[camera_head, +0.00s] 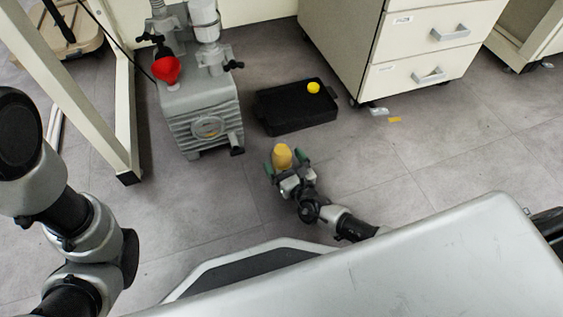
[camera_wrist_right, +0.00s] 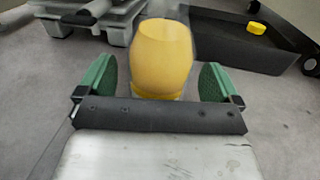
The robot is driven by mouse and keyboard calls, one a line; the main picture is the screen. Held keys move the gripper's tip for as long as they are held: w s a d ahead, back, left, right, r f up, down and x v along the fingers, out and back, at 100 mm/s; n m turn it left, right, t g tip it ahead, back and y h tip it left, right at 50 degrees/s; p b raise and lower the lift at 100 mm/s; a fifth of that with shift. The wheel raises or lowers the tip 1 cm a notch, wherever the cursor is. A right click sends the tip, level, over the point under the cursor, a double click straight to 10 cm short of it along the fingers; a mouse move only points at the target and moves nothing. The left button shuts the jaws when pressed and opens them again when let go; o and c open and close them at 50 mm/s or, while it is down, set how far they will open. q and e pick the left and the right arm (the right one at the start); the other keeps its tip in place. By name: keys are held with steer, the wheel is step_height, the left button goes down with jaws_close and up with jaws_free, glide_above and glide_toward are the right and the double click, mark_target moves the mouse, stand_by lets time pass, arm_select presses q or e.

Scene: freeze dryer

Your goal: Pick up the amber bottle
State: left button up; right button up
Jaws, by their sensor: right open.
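The amber bottle (camera_head: 282,156) looks like a yellow-orange rounded bottle at my right gripper (camera_head: 284,165), low near the floor in the head view. In the right wrist view the bottle (camera_wrist_right: 162,58) stands between the two green finger pads of the right gripper (camera_wrist_right: 158,84). The fingers are open, with a gap on each side of the bottle. The bottle's lower end is hidden behind the gripper's dark bar. My left arm shows at the left of the head view, but its gripper does not show.
A grey pump (camera_head: 200,110) with a red part (camera_head: 167,69) stands to the left. A black tray (camera_head: 270,122) with a yellow cap (camera_head: 313,87) lies beyond the bottle. A drawer cabinet (camera_head: 400,40) is behind it. Floor (camera_head: 370,170) to the right is mostly clear.

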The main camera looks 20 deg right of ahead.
steer(key=shift+w+a+f, duration=0.1)
steer(key=shift+w+a, duration=0.1)
steer(key=shift+w, duration=0.7)
steer(key=shift+c, duration=0.3)
steer(key=c, duration=1)
steer(key=shift+c, duration=0.6)
